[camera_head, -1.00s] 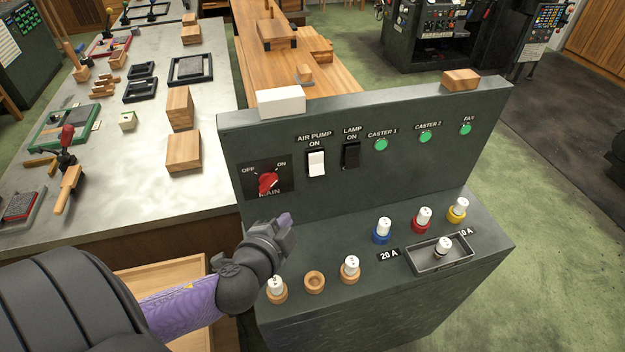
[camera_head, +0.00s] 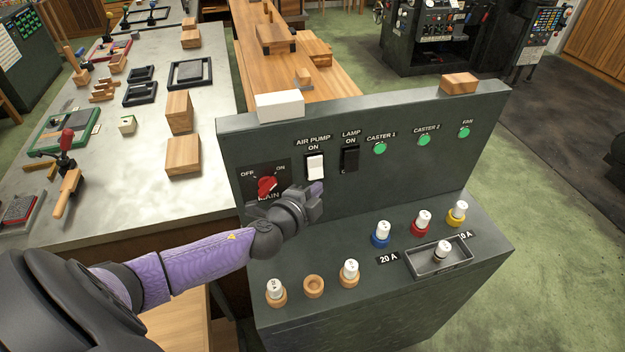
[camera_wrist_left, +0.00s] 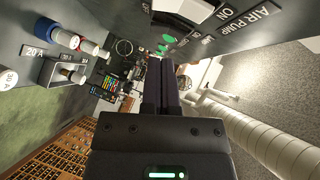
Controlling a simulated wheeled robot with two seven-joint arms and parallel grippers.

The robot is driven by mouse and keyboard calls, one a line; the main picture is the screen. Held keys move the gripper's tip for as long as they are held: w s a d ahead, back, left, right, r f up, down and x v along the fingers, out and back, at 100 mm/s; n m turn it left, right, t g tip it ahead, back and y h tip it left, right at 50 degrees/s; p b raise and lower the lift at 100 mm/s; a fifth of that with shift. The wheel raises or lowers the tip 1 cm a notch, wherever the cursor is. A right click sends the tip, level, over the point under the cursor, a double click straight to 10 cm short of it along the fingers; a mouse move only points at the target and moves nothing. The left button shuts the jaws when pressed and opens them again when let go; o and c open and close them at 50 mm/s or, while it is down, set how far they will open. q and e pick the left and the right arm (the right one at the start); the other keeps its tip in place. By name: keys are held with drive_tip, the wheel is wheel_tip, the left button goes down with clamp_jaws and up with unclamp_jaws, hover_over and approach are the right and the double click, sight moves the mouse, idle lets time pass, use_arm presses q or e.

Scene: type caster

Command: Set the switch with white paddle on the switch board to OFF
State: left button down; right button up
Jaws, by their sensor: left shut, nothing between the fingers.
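The white paddle switch (camera_head: 315,167) sits on the upright face of the dark green switch board (camera_head: 420,165), under the label AIR PUMP ON. Its paddle is partly in view in the left wrist view (camera_wrist_left: 185,10), at the top edge. My left gripper (camera_head: 317,190) is shut and empty, just below and in front of the white paddle. I cannot tell whether it touches the paddle. In the left wrist view its dark fingers (camera_wrist_left: 161,85) lie together. The lower edge of the switch and any OFF label are hidden or too small to read. My right gripper is not in view.
A red MAIN knob (camera_head: 267,187) is left of the white paddle, and a black LAMP switch (camera_head: 350,158) is right of it. Several fuses, including a blue one (camera_head: 381,235), stand on the sloped shelf below. A white block (camera_head: 280,106) rests on the board's top.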

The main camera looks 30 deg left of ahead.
sight(320, 174)
use_arm(q)
drive_tip(key=w+a, duration=0.1)
drive_tip(key=w+a+f+b, duration=0.1)
drive_tip(key=w+a, duration=0.1)
drive_tip(key=shift+w+f, duration=0.35)
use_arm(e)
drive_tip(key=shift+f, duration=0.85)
